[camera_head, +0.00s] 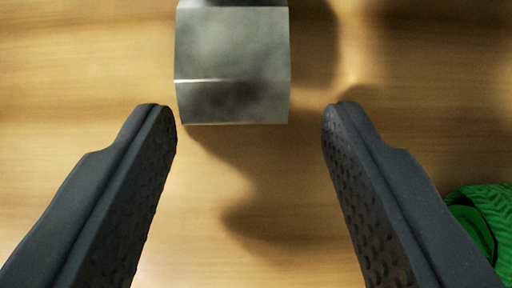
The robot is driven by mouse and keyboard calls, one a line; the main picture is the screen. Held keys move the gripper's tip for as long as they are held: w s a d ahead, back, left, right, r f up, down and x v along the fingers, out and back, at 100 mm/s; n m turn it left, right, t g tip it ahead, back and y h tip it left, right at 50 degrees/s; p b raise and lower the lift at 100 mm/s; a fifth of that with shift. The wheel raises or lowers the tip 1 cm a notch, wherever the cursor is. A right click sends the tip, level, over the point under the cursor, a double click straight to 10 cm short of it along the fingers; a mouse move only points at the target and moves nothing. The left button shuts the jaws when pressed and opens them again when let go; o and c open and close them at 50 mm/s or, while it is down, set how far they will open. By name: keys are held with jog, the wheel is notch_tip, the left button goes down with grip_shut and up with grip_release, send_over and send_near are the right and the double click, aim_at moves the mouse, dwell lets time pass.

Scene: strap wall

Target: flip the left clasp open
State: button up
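A grey metal clasp (232,55) with bent, angled faces stands at the top middle of the view against the wooden surface (60,60). Its upper end is cut off by the frame edge. My gripper (249,112) is open and empty, with one dark textured finger on each side, just below and outside the clasp's lower edge. The fingertips reach about the height of that lower edge in the picture, with a gap on both sides. I cannot tell how far the fingers are from the clasp in depth.
A green woven strap (491,215), looped or rolled, shows at the lower right edge, partly behind the right finger. Shadows of the clasp and gripper fall on the wood. The wood between the fingers is bare.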

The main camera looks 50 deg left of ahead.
jog(key=p+v, duration=0.1)
jog(key=v, duration=1.2)
jog(key=shift+d+r+p, duration=0.2)
jog(key=shift+d+p, duration=0.1)
jog(key=shift+p, duration=0.05)
jog(key=s+d+r+m+t+h, duration=0.1)
jog(key=d+r+m+t+h, duration=0.2)
jog(key=r, duration=0.7)
jog(key=s+d+r+m+t, duration=0.2)
jog(key=d+r, duration=0.2)
jog(key=r, duration=0.6)
jog(key=s+d+r+m+t+h, duration=0.1)
jog(key=d+r+m+t+h, duration=0.2)
jog(key=r, duration=0.8)
jog(key=s+d+r+m+t+h, duration=0.1)
jog(key=s+r+m+t, duration=0.1)
jog(key=s+r, duration=0.5)
notch_tip(320, 180, up, 4)
jog(key=shift+d+r+m+t+h, duration=0.15)
jog(key=shift+d+m+t+h, duration=0.2)
jog(key=shift+m, duration=0.55)
jog(key=shift+a, duration=0.15)
